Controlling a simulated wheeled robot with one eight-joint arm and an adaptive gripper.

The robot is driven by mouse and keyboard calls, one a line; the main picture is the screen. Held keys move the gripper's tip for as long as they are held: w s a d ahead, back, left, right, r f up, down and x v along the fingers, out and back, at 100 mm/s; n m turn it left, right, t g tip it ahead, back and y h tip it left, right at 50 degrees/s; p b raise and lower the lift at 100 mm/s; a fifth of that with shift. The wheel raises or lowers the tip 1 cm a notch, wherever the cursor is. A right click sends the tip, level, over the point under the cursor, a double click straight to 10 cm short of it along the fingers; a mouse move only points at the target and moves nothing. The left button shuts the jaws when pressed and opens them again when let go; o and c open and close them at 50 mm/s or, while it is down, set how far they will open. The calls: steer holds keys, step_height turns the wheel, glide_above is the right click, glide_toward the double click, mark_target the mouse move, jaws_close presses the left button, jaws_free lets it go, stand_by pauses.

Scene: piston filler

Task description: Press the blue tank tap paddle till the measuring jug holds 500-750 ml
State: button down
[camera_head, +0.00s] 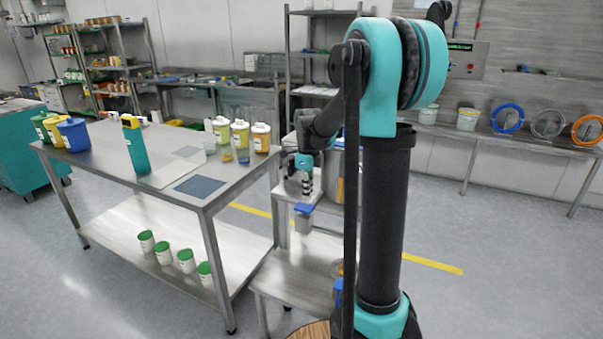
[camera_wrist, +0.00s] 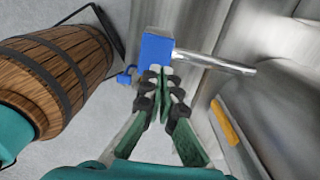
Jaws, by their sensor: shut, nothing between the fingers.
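The blue tap paddle (camera_wrist: 156,47) lies just beyond my fingertips in the wrist view, beside a metal pipe (camera_wrist: 220,64) that runs right to the steel tank (camera_wrist: 285,75). A small blue piece (camera_wrist: 126,76) sits to its left. In the head view, the blue part (camera_head: 304,209) is just below my gripper (camera_head: 306,192). My gripper (camera_wrist: 160,85) is shut and empty, pointing at the paddle; I cannot tell whether it touches. A greyish vessel (camera_head: 303,225) under the blue part may be the measuring jug; its level is unreadable. My arm hides most of the tank.
A wooden barrel (camera_wrist: 55,75) stands at left in the wrist view. A yellow strip (camera_wrist: 226,122) is on the tank side. A steel table (camera_head: 110,160) with bottles and jugs stands left in the head view. Clear floor (camera_head: 460,230) lies to the right.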

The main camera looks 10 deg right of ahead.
mark_target(307, 206)
step_height(307, 206, up, 10)
steer(key=shift+f, duration=0.15)
stand_by(1.3)
steer(key=s+f+n+t, duration=0.2)
steer(key=s+f+n, duration=0.7)
steer(key=s+n, duration=0.3)
steer(key=s+d+f+n+t, duration=0.1)
steer(key=s+f+n+t, duration=0.1)
steer(key=s+f+n, duration=0.8)
steer(key=s+n, duration=0.2)
steer(key=n, duration=0.1)
steer(key=shift+s+d, duration=0.15)
